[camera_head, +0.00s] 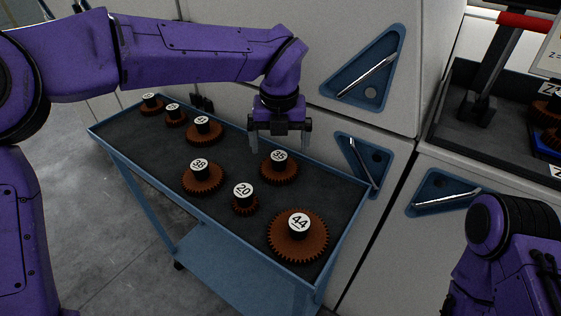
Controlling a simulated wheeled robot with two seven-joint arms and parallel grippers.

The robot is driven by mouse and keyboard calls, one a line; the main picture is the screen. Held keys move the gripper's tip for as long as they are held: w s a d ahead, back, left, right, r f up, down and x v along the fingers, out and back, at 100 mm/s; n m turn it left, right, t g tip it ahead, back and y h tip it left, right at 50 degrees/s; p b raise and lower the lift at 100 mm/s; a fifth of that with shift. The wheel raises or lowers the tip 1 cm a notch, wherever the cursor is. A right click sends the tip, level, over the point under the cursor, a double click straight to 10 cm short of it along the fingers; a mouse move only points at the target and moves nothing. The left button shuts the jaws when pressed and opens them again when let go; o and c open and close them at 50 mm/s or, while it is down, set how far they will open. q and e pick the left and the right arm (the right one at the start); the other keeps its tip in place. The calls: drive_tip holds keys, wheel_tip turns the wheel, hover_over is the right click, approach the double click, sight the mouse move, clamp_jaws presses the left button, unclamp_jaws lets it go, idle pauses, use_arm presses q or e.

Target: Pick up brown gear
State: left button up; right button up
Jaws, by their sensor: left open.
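Several brown gears with black hubs and white numbered caps stand on a blue cart (225,243) with a dark top. The largest gear (312,247), marked 44, is at the near right end. A small gear marked 20 (245,208) and a medium gear marked 38 (203,188) lie left of it. A gear that seems marked 35 (280,176) is near the cart's back edge. My left gripper (281,146) is open, pointing down, empty, just above and behind that gear. My right arm shows at the lower right, but its gripper is out of view.
Three smaller gears (204,136) stand at the cart's far left end. White machine panels (300,60) with blue triangular handle recesses rise close behind the cart. A dark tray (455,125) with more gears is at the upper right.

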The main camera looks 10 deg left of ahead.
sight(279, 155)
use_arm(q)
drive_tip(key=shift+s+a+f, duration=0.1)
drive_tip(key=shift+s+f, duration=0.1)
drive_tip(key=shift+f, duration=0.2)
drive_tip(key=f, duration=0.2)
drive_tip(key=w+f+p, duration=0.1)
drive_tip(key=f, duration=0.1)
drive_tip(key=shift+w+a+f, duration=0.1)
drive_tip(key=shift+w+f, duration=0.1)
drive_tip(key=shift+f, duration=0.6)
drive_tip(key=shift+s, duration=0.15)
drive_tip(key=c, duration=0.8)
drive_tip(key=shift+c, duration=0.2)
